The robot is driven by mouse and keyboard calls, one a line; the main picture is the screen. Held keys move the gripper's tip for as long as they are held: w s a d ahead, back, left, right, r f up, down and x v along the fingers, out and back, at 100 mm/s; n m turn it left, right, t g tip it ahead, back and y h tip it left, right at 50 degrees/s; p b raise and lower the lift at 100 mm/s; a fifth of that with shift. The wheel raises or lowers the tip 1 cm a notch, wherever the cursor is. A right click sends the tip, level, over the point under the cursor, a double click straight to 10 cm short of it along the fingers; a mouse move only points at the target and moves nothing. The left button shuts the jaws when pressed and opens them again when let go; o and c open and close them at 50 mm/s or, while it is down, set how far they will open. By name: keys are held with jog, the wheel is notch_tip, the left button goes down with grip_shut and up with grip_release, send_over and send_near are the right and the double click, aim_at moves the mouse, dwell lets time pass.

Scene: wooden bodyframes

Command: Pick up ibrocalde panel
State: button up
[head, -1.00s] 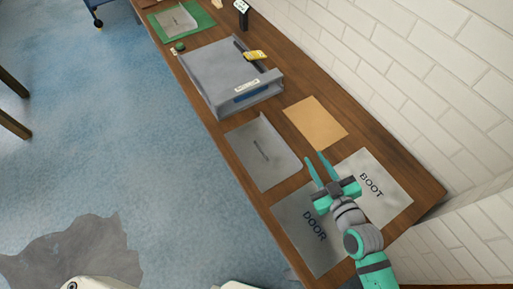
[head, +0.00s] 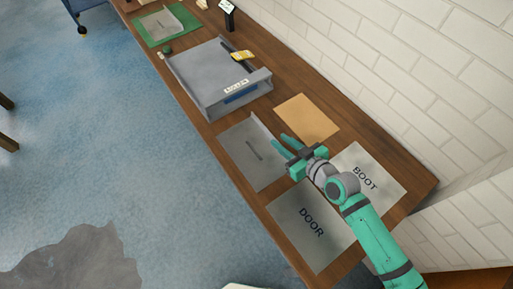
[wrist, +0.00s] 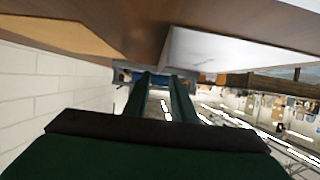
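No label naming the ibrocalde panel is readable, so I cannot tell for sure which panel it is. A grey panel with a dark slot-like mark and a raised edge (head: 246,164) lies on the wooden bench. Another grey panel (head: 158,22) lies on a green mat at the far end. My gripper (head: 277,139) is open and empty, its fingertips over or beside the near panel's right edge. Contact cannot be told. In the wrist view the two fingers (wrist: 163,82) stand apart, with a pale grey surface (wrist: 225,50) up to the right.
Flat grey sheets marked DOOR (head: 293,244) and BOOT (head: 385,170) lie at the near end. A tan sheet (head: 308,118) lies behind the near panel. A grey tray (head: 205,75) holding a yellow-tagged item (head: 242,56) stands farther along. A white brick wall (head: 400,75) borders the bench.

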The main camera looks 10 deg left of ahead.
aim_at(272, 135)
jog(key=x, duration=0.4)
jog(key=shift+c, duration=0.4)
grip_shut()
